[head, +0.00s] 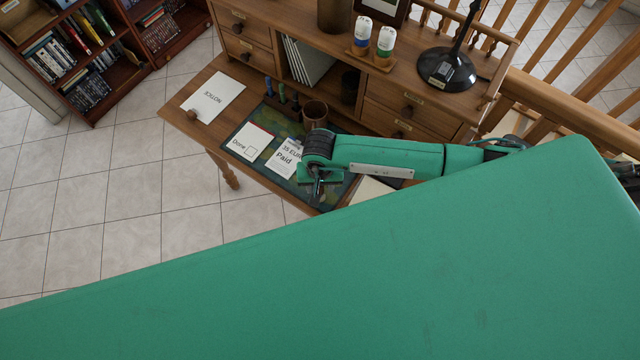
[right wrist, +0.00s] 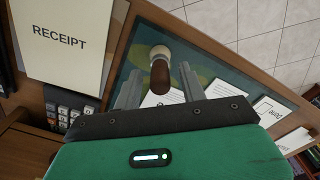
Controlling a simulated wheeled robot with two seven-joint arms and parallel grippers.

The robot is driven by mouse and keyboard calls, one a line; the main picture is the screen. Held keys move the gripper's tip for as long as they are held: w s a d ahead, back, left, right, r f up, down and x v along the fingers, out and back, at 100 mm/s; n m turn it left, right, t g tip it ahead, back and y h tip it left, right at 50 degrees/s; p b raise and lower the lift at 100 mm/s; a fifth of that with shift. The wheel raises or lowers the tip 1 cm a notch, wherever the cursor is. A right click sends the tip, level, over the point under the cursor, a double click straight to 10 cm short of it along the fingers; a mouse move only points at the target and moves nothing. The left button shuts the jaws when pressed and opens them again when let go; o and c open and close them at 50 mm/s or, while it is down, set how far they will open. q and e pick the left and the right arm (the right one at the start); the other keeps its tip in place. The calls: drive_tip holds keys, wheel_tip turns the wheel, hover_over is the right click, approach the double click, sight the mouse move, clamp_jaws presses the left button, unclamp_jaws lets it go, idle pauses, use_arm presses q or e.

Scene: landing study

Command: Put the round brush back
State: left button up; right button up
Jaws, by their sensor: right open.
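In the right wrist view, what looks like the round brush (right wrist: 160,66) has a dark brown handle and a pale round end. It shows between the two fingers of my right gripper (right wrist: 160,88), which is open with a gap on each side of it. I cannot tell how deep between the fingers it is. In the head view, my right gripper (head: 319,186) points down over the dark green desk mat (head: 326,204) near the desk's front edge; the brush cannot be made out there. My left gripper is not in view.
On the desk are a brown cup (head: 315,112), a small rack with upright items (head: 283,98), "Done" (head: 249,141) and "Paid" papers, and a notice sheet (head: 212,96). The right wrist view shows a receipt (right wrist: 64,40) and calculator (right wrist: 66,108). A lamp (head: 447,69) stands on the upper shelf.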

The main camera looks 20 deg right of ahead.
drive_tip(key=shift+r, duration=0.25)
wheel_tip(320, 180, up, 12)
drive_tip(key=b, duration=0.4)
drive_tip(key=shift+f+b, duration=0.15)
drive_tip(key=shift+b, duration=0.25)
drive_tip(key=shift+f, duration=0.1)
